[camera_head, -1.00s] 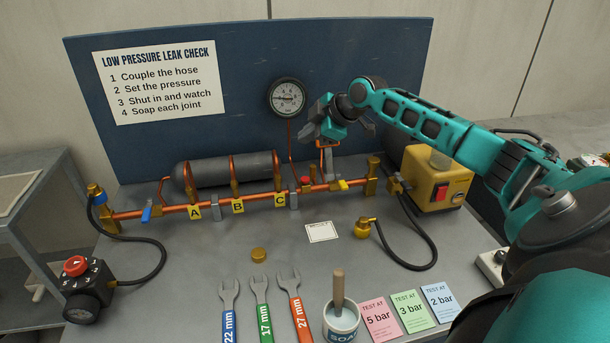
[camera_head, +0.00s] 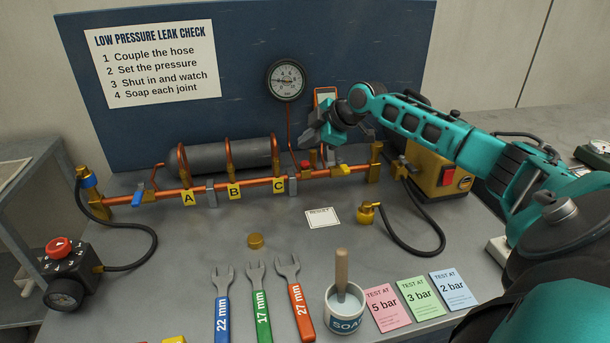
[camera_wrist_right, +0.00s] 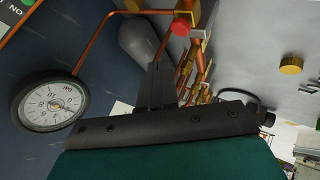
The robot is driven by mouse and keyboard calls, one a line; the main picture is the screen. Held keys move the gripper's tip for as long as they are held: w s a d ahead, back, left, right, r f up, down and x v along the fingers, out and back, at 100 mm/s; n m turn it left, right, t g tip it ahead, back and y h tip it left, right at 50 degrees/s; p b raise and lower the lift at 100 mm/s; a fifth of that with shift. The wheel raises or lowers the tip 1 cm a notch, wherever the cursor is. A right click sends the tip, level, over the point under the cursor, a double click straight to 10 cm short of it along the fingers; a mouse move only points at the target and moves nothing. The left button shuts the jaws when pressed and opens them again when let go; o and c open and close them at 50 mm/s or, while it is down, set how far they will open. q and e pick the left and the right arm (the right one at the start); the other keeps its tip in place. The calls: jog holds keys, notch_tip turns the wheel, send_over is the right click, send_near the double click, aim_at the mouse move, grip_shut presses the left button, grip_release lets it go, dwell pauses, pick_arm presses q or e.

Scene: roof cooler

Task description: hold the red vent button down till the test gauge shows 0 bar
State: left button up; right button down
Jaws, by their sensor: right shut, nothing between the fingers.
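The red vent button (camera_head: 305,165) sits on the copper pipe, right of tag C. It also shows in the right wrist view (camera_wrist_right: 182,25). My right gripper (camera_head: 308,146) is shut and empty, just above the button in the head view. In the right wrist view its closed fingers (camera_wrist_right: 155,68) point towards the button, with a visible gap in the picture; I see no contact. The round test gauge (camera_head: 286,80) is on the blue board, and it shows at the left of the wrist view (camera_wrist_right: 48,104). Its needle is too small to read surely. My left gripper is out of view.
The copper pipe (camera_head: 160,196) crosses the bench with a yellow valve handle (camera_head: 339,169) near the button. A grey cylinder (camera_head: 215,157) lies behind it. A yellow box (camera_head: 435,175) stands right. Spanners, a soap pot (camera_head: 345,308) and cards lie in front.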

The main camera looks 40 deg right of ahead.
aim_at(308, 166)
jog(key=shift+f, duration=1.2)
jog(key=shift+f, duration=0.15)
dwell(1.0)
jog(key=shift+f, duration=0.25)
jog(key=shift+f+b, duration=0.4)
jog(key=shift+f, duration=0.3)
dwell(4.7)
